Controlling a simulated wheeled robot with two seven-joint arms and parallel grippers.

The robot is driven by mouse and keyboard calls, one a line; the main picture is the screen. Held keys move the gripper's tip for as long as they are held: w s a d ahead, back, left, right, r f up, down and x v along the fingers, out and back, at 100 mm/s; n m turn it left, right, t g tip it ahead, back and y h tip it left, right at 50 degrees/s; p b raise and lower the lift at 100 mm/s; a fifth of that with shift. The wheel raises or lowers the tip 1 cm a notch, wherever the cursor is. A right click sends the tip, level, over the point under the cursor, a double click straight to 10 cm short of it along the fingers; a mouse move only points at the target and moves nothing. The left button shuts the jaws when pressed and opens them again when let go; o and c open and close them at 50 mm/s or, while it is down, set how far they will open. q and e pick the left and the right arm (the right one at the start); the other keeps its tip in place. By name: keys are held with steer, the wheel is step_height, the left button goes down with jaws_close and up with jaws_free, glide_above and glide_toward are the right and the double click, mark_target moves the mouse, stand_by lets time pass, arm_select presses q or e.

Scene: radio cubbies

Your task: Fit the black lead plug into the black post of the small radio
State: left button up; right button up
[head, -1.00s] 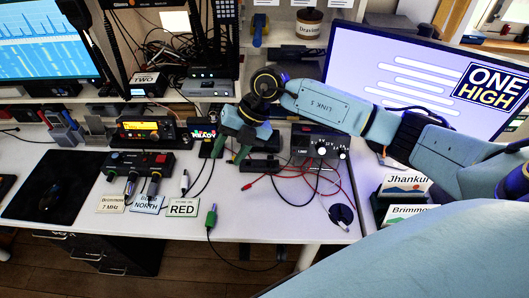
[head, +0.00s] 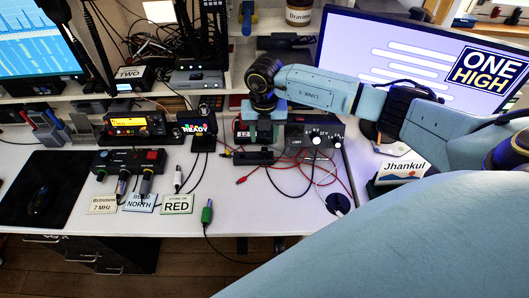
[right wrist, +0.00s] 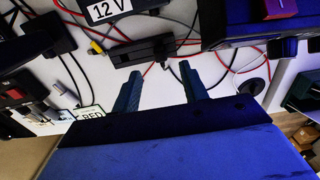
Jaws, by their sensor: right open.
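My right gripper (head: 262,143) points down over the bench, open and empty. In the right wrist view its two fingers (right wrist: 160,70) stand apart, just short of a low black box (right wrist: 142,50). That box (head: 252,158) lies below the gripper in the head view. A black lead (right wrist: 172,66) loops beside the box's right end; I cannot clearly make out its plug. A small device labelled 12 V (right wrist: 112,10) stands behind the box, partly hidden by my gripper in the head view. I cannot tell which unit is the small radio, and no black post is clear. My left gripper is not in view.
A power supply with knobs (head: 318,139) stands right of the gripper, with red and black leads across the bench before it.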

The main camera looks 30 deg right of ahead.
mark_target(264, 149)
step_height(264, 149, down, 5)
steer(key=shift+r, duration=0.15)
steer(key=shift+c, duration=0.2)
jaws_close()
